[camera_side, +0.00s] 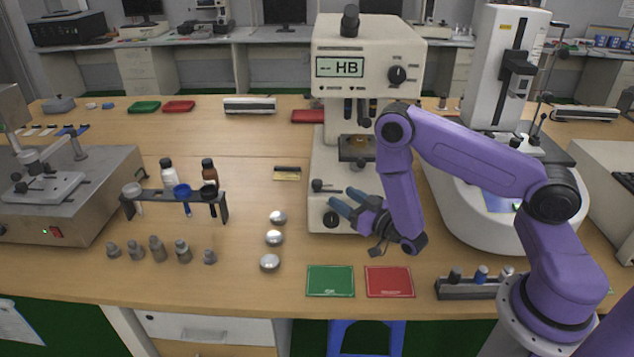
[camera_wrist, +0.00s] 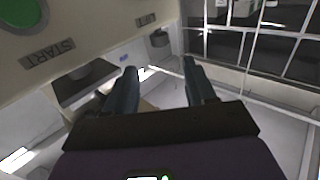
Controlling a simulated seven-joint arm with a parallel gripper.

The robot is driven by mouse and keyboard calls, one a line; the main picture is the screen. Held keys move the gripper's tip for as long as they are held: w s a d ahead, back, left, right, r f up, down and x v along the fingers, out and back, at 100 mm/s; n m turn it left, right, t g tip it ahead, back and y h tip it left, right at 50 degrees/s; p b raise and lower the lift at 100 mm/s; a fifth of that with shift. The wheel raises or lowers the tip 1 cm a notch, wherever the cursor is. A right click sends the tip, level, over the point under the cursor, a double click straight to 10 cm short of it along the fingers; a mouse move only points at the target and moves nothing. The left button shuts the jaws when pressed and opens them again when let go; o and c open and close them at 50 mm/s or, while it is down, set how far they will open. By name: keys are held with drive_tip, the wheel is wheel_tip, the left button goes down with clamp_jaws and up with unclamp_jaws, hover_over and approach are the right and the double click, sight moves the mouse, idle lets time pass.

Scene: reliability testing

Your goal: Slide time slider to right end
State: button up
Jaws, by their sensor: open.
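The cream hardness tester (camera_side: 328,160) stands at the table's middle, its screen reading "HB". A small dark knob (camera_side: 317,185) and a round black knob (camera_side: 331,218) sit on its lower body. I cannot tell for sure which control is the time slider. In the wrist view, a small grey knob (camera_wrist: 160,38) sticks out beside a short label, ahead of the fingers. My gripper (camera_side: 340,200) is open and empty in front of the tester's lower body, and its two fingers also show in the wrist view (camera_wrist: 160,70). I cannot tell whether they touch the tester.
A green button (camera_wrist: 22,16) with a START label shows in the wrist view. Green (camera_side: 330,281) and red (camera_side: 389,282) mats lie at the front edge. Silver discs (camera_side: 274,238) and a tube rack (camera_side: 175,198) stand left. A white machine (camera_side: 500,70) stands right.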

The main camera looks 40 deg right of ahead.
sight(321, 184)
drive_tip(key=w, duration=1.1)
